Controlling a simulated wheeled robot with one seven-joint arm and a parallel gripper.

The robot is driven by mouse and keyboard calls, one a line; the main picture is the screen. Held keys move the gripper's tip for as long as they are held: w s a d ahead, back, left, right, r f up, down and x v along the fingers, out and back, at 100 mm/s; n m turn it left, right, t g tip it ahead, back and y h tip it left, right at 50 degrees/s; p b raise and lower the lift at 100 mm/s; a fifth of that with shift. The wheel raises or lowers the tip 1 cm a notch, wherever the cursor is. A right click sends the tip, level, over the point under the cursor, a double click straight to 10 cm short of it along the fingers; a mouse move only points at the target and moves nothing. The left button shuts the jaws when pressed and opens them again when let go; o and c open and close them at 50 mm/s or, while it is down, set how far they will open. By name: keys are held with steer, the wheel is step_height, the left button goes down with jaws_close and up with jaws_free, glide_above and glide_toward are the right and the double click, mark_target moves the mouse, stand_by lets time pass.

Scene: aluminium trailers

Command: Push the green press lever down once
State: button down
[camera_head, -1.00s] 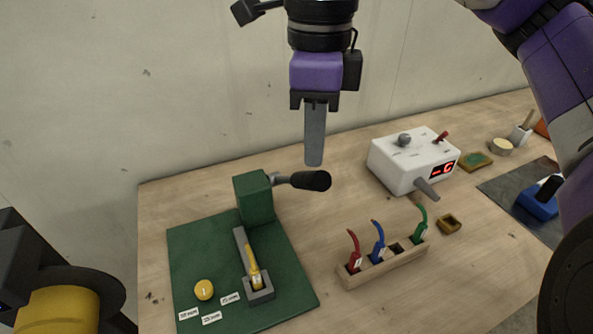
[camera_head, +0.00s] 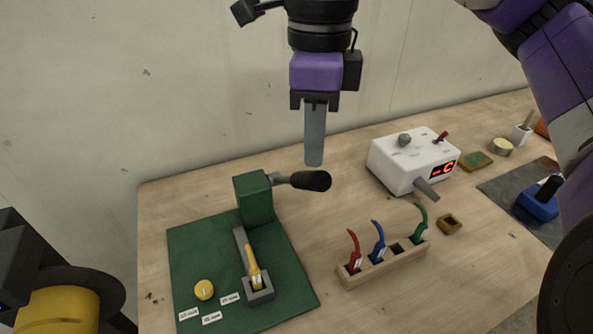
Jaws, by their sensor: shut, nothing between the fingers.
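The green press (camera_head: 255,199) stands at the back of a green base plate (camera_head: 195,245) on the left of the bench. Its lever (camera_head: 311,180) is a grey arm with a black grip, sticking out to the right at about the height of the press's top. My gripper (camera_head: 314,164) points straight down with its fingers shut and empty. In the picture its tips are just above the black grip. I cannot tell how far apart they are in depth, but no contact shows.
On the plate are a yellow-handled piece (camera_head: 254,268) in a grey holder, a yellow knob (camera_head: 204,290) and small labels. A wooden rack (camera_head: 385,264) holds red, blue and green tools. A white box (camera_head: 412,160) with a red display stands to the right.

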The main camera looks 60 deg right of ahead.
steer(key=shift+f, duration=0.15)
step_height(320, 180, down, 16)
steer(key=b, duration=1.6)
stand_by(1.6)
steer(key=shift+r, duration=0.2)
steer(key=shift+r+p, duration=4.95)
steer(key=shift+r, duration=3.25)
